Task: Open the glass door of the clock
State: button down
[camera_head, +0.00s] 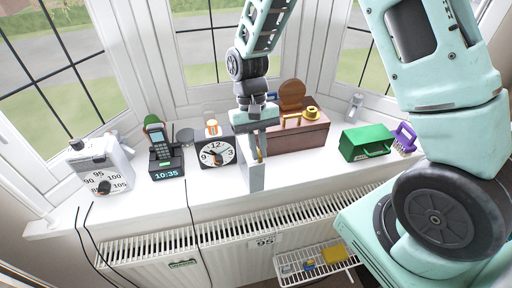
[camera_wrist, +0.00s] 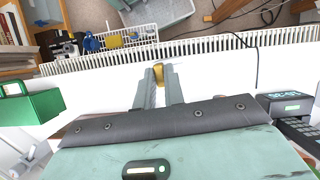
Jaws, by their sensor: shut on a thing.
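The clock (camera_head: 218,152) stands on the white sill, a dark box with a round white dial facing the room. A pale upright panel (camera_head: 257,178), which looks like its glass door, stands out toward the room at the clock's right side, clear of the dial. My gripper (camera_head: 260,152) points down at this panel and is shut on a small gold knob. The knob (camera_wrist: 158,73) also shows between the fingertips in the wrist view. The hinge side is partly hidden behind my gripper.
Left of the clock are a phone in a dock (camera_head: 164,155) and a white dial device (camera_head: 101,168). To the right are a brown box (camera_head: 300,137), a green box (camera_head: 366,142) and a purple object (camera_head: 405,137). A radiator (camera_head: 225,235) runs below the sill; the sill's front strip is mostly clear.

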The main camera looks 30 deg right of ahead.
dwell(0.3)
jog(key=c, duration=1.5)
grip_release()
jog(key=shift+r, duration=0.1)
jog(key=b+v, duration=0.3)
jog(key=v, duration=1.4)
jog(key=shift+r+b, duration=0.2)
jog(key=shift+b, duration=0.15)
jog(key=s+a+f+n+t+b, duration=0.1)
jog(key=s+a+f+n, duration=0.2)
jog(key=s, duration=0.5)
jog(key=s+a+f+n+t+b, duration=0.1)
jog(key=s+a+f+n+t, duration=0.1)
jog(key=s, duration=0.6)
jog(key=s+a+f+n+t+b, duration=0.1)
jog(key=s+a+f+n, duration=0.4)
jog(key=s, duration=0.3)
jog(key=shift+s+a+f+t+b, duration=0.1)
jog(key=shift+s+a+t+b, duration=0.25)
jog(key=shift+a, duration=0.4)
